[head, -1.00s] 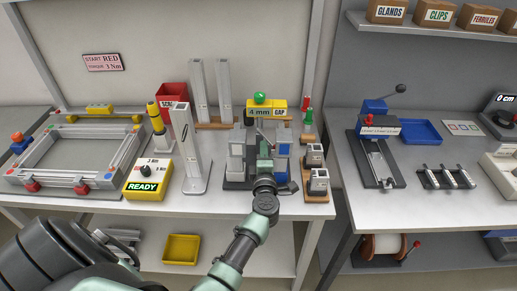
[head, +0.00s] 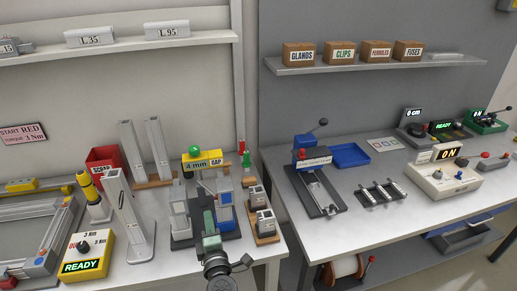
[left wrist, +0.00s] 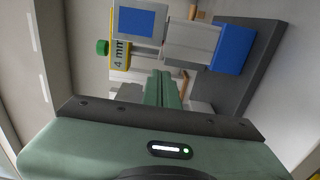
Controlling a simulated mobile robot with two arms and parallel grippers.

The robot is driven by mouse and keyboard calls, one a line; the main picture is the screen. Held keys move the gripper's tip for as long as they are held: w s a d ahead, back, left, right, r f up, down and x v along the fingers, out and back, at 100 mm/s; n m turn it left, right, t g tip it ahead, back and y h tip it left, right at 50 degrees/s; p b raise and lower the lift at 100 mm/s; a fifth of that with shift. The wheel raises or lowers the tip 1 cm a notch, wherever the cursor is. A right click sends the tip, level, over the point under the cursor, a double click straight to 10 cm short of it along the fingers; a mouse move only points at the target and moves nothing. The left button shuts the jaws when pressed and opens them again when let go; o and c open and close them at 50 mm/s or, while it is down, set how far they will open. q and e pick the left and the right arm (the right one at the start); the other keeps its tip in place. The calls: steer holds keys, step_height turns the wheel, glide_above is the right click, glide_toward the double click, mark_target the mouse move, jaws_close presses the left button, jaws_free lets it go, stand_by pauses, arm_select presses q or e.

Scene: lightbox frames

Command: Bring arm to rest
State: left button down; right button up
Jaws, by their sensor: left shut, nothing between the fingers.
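My left gripper (head: 208,216) is at the lower middle of the head view, in front of the fixture under the yellow "4 mm GAP" sign (head: 202,162). Its fingers are shut with nothing between them. They overlap the space between the fixture's grey block (head: 179,208) and blue-faced block (head: 225,208); I cannot tell whether they touch either. In the left wrist view, the green fingers (left wrist: 165,88) are together, with a blue-faced block (left wrist: 137,22) and the sign (left wrist: 120,54) beyond. My right gripper is not in view.
A tall grey upright (head: 125,212) and a "READY" box (head: 88,252) stand left of the fixture. Small metal blocks (head: 265,222) stand close on its right. The right bench holds a lever press (head: 314,178) and a blue tray (head: 348,155). The right bench's front has bare room (head: 370,240).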

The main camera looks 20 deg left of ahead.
arm_select(q)
steer(key=s+d+r+m+t+h, duration=0.1)
steer(key=s+d+r+m+h, duration=0.1)
steer(key=d+m+h, duration=0.6)
steer(key=s+d+r+m+h, duration=0.1)
steer(key=s+d+m+h, duration=0.1)
steer(key=d+m+h, duration=0.55)
steer(key=s+d+f+m+g, duration=0.4)
steer(key=s+m, duration=0.3)
steer(key=s+a+f+m+g+y, duration=0.25)
steer(key=s+a+g, duration=0.2)
steer(key=s, duration=0.45)
steer(key=s+a+f+m+g+y, duration=0.25)
steer(key=s+a+g, duration=0.2)
steer(key=s, duration=0.45)
step_height(320, 180, down, 29)
steer(key=s+b, duration=0.2)
steer(key=s+a+f+g+b, duration=0.1)
steer(key=s+a+f+g, duration=0.1)
steer(key=s+f, duration=1.4)
steer(key=shift+a+f+y, duration=0.35)
steer(key=shift+a+f, duration=0.1)
steer(key=shift+f, duration=0.15)
